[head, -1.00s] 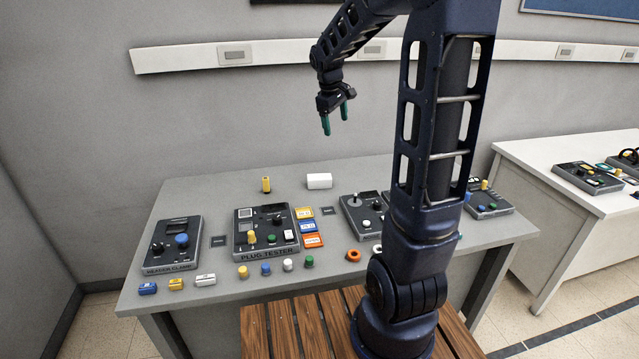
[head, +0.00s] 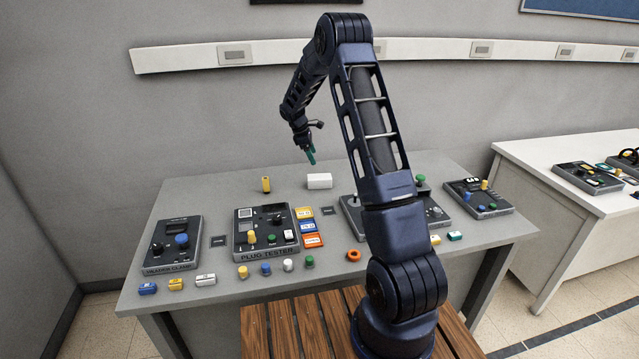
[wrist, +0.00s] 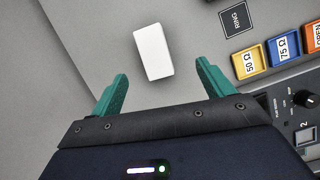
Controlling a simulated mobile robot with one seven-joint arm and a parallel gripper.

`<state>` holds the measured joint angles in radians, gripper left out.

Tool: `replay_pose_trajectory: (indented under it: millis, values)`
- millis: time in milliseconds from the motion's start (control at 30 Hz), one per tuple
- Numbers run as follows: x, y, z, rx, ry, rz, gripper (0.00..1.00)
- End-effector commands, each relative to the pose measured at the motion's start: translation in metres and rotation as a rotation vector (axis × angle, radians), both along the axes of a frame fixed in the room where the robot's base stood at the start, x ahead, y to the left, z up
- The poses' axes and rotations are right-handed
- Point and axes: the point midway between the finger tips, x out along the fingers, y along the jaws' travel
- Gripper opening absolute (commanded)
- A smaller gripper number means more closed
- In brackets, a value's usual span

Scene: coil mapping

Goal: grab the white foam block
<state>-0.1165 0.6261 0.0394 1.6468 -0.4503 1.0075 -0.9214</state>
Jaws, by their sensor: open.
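The white foam block (head: 319,181) lies on the grey table toward its back edge, behind the plug tester. In the wrist view the block (wrist: 153,52) lies ahead of the fingertips, roughly centred between them and slightly tilted. My gripper (head: 311,157) is above the table, just over and slightly left of the block in the head view. In the wrist view my gripper (wrist: 161,70) has its two green fingers spread wide with nothing between them. The block is apart from both fingers.
A yellow upright piece (head: 266,184) stands left of the block. The plug tester (head: 262,238) is in front, with yellow, blue and orange labelled bins (head: 310,227) at its right. A small dark RING plate (head: 328,211) lies in front of the block. The table around the block is clear.

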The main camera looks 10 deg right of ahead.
Motion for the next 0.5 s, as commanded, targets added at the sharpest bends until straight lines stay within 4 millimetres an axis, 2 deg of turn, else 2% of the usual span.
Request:
replay_pose_trajectory:
  millis: [33,167,500]
  values:
    - [0.007,0.002,-0.014,-0.006,0.016,0.020,0.80]
    - [0.017,0.005,-0.036,-0.017,0.043,0.065,0.80]
    - [0.021,0.000,-0.061,-0.022,0.057,0.088,0.80]
